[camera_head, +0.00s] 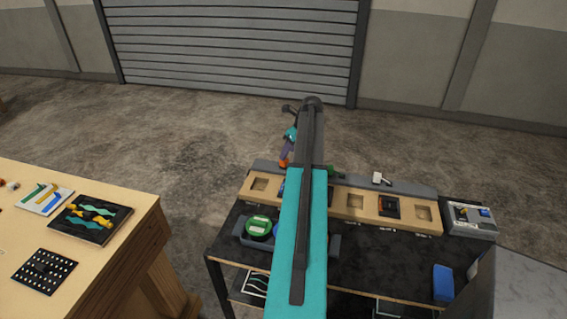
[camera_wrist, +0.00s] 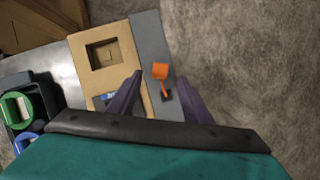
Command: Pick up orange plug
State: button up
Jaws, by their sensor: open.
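The orange plug (camera_wrist: 160,71) shows in the wrist view as a small block with a thin orange stem. The stem runs down to a dark socket on the grey strip (camera_wrist: 150,40) beside the wooden panel. My gripper (camera_wrist: 159,77) is open, with one purple finger on each side of the plug. Gaps show between the plug and both fingers, and I cannot tell their height difference. In the head view the plug (camera_head: 284,163) is a small orange spot just below my gripper (camera_head: 286,152) at the console's far left edge.
The wooden panel (camera_head: 355,201) has several square recesses. A white switch (camera_head: 378,177) stands on the grey strip to the right. A green round item (camera_head: 258,226) sits in a bin at left. A grey box (camera_head: 470,218) is at far right. Another table (camera_head: 120,215) stands left.

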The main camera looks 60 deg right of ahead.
jog(key=shift+x, duration=0.95)
jog(key=shift+p+x, duration=1.6)
jog(key=shift+x, duration=1)
jog(key=c, duration=1.1)
jog(key=shift+c, duration=0.2)
jog(key=shift+r, duration=0.15)
jog(key=shift+r+b, duration=1)
jog(key=shift+r, duration=0.15)
jog(key=s+a+r+b, duration=0.2)
jog(key=s+a+b, duration=0.3)
jog(key=s, duration=0.9)
jog(key=shift+a+r, duration=0.15)
jog(key=shift+a, duration=1.05)
